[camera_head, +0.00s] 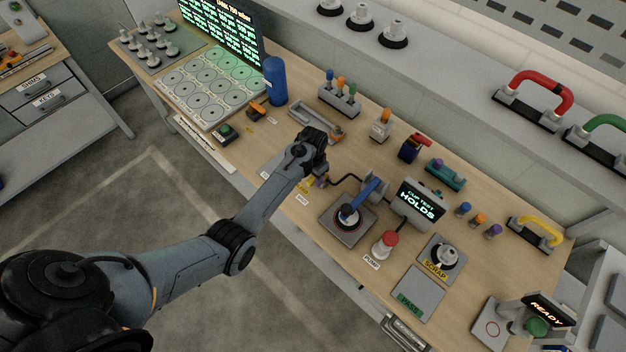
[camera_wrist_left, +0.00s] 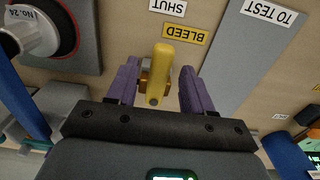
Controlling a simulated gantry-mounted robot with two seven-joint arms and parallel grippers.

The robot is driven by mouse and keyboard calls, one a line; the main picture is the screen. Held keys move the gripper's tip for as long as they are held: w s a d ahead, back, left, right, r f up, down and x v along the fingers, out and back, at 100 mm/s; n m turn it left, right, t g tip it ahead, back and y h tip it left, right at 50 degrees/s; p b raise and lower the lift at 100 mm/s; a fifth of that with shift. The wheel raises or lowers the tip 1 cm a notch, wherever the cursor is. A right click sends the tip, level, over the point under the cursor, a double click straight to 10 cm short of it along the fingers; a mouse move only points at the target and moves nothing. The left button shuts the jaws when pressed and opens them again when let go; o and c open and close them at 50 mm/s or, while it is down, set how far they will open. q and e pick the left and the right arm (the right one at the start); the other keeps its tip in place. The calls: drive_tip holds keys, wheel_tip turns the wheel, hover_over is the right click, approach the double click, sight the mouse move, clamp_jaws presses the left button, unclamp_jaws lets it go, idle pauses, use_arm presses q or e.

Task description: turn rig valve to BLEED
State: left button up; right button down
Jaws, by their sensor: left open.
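The rig valve has a yellow lever (camera_wrist_left: 160,72) over a brass body. In the left wrist view the lever lies between the two purple fingers of my left gripper (camera_wrist_left: 160,88), with a visible gap on each side. The gripper is open. A yellow BLEED label (camera_wrist_left: 185,33) lies just beyond the lever's far end, and a white SHUT label (camera_wrist_left: 168,6) lies past it. In the head view my left gripper (camera_head: 320,180) is low at the bench's front edge, and its wrist hides most of the valve. My right gripper is not in view.
A test plate with a blue clamp arm (camera_head: 362,199) stands right of my gripper, with a display (camera_head: 418,204) reading "CUP TEST HOLDS". A red pump button (camera_head: 386,242) is in front. A grey tray (camera_head: 315,124) and a blue cylinder (camera_head: 275,80) stand behind and left.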

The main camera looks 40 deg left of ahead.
use_arm(q)
drive_tip(key=shift+f, duration=0.2)
drive_tip(key=shift+c, duration=0.5)
clamp_jaws()
